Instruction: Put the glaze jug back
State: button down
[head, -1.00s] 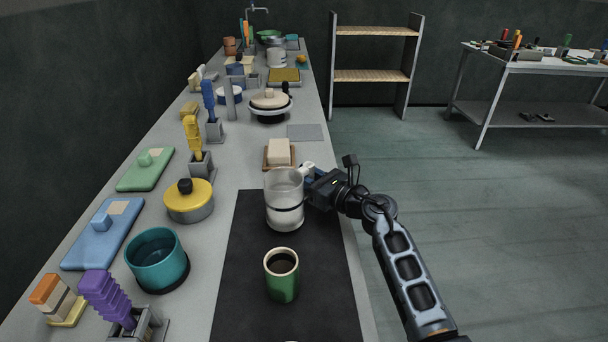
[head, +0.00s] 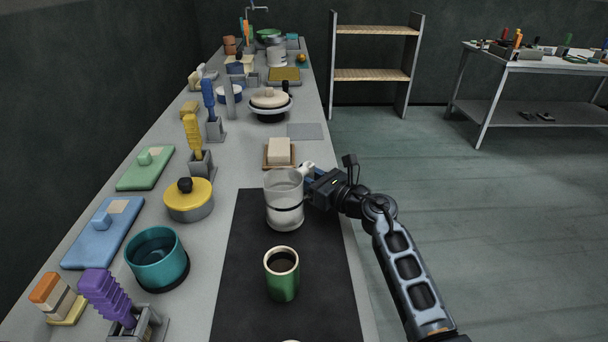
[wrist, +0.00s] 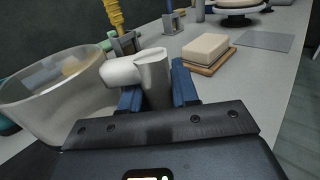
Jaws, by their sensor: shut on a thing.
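The glaze jug (head: 283,208) is a clear, whitish jug with a dark band. It stands upright at the far end of the dark mat (head: 250,264), and I cannot tell whether its base touches the mat. In the wrist view the jug (wrist: 58,105) fills the left side, with its pale handle (wrist: 154,72) between the blue fingers. My gripper (head: 310,174) reaches in from the right and is shut on the handle; the wrist view shows my gripper (wrist: 158,88) close up.
A green cup (head: 282,278) with dark contents stands on the mat in front of the jug. A cream block on a wooden tray (head: 266,164) is just behind it. A yellow-lidded pot (head: 189,207) and teal bowl (head: 157,262) stand left. A flat grey plate (head: 306,132) lies bare farther back.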

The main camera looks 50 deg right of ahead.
jog(key=shift+f+b, duration=0.45)
jog(key=shift+f, duration=0.05)
dwell(0.5)
jog(key=c, duration=0.8)
grip_release()
jog(key=shift+f, duration=0.1)
jog(key=shift+s+p, duration=0.5)
jog(key=shift+s, duration=3.5)
jog(key=s+b, duration=0.1)
jog(key=s, duration=0.6)
jog(key=shift+s, duration=0.4)
